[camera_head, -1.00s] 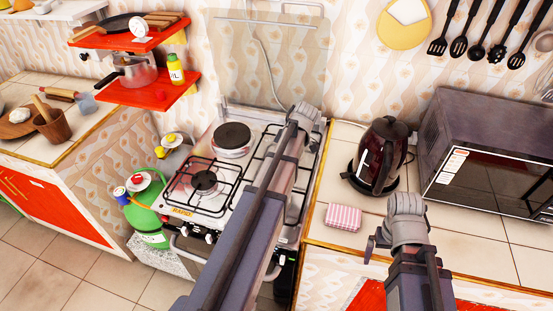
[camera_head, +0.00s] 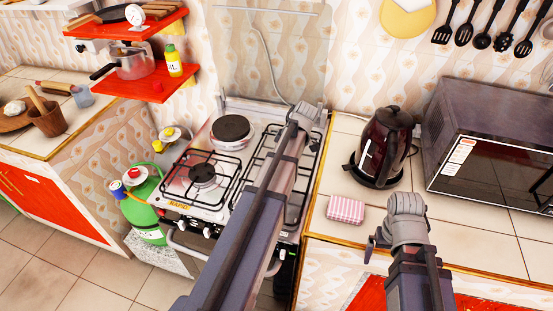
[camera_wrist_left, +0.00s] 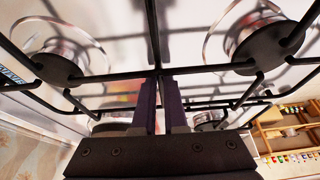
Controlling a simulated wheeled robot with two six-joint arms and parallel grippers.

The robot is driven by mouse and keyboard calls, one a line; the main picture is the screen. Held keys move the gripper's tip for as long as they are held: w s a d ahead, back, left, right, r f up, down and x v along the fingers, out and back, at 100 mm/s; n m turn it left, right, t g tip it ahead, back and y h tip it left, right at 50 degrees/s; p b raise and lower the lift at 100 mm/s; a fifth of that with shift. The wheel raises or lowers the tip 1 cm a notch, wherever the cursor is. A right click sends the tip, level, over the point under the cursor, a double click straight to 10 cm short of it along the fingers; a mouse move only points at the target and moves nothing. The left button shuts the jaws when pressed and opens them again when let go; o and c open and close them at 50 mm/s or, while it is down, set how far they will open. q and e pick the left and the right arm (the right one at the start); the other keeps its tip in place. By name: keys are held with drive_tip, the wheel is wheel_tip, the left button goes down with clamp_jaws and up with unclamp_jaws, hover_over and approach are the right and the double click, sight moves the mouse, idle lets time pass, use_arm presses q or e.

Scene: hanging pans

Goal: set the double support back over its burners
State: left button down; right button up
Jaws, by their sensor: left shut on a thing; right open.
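The double support (camera_head: 256,158), a black wire grate, is over the right side of the white stove (camera_head: 208,214), partly hidden by my left arm. In the left wrist view its dark bars (camera_wrist_left: 110,71) cross the picture above a left burner (camera_wrist_left: 48,66) and a right burner (camera_wrist_left: 262,45). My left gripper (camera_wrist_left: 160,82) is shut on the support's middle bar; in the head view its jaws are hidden. I cannot tell whether the support touches the stove top. My right gripper (camera_head: 372,245) is open and empty over the right counter.
A second black grate sits over the front left burner (camera_head: 202,174), with a hot plate (camera_head: 231,128) behind it. A pink striped cloth (camera_head: 346,210), kettle (camera_head: 384,150) and microwave (camera_head: 490,140) stand on the right counter. A green gas bottle (camera_head: 146,211) is left of the stove.

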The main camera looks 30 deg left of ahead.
use_arm(q)
drive_tip(key=shift+f, duration=0.15)
idle(0.7)
drive_tip(key=c, duration=0.9)
unclamp_jaws()
drive_tip(key=p+v, duration=0.6)
drive_tip(key=shift+d+r, duration=0.1)
drive_tip(key=shift+r, duration=0.25)
drive_tip(key=shift+d+r+p, duration=0.3)
drive_tip(key=shift+r+p, duration=0.25)
drive_tip(key=shift+p, duration=0.05)
drive_tip(key=shift+f, duration=0.1)
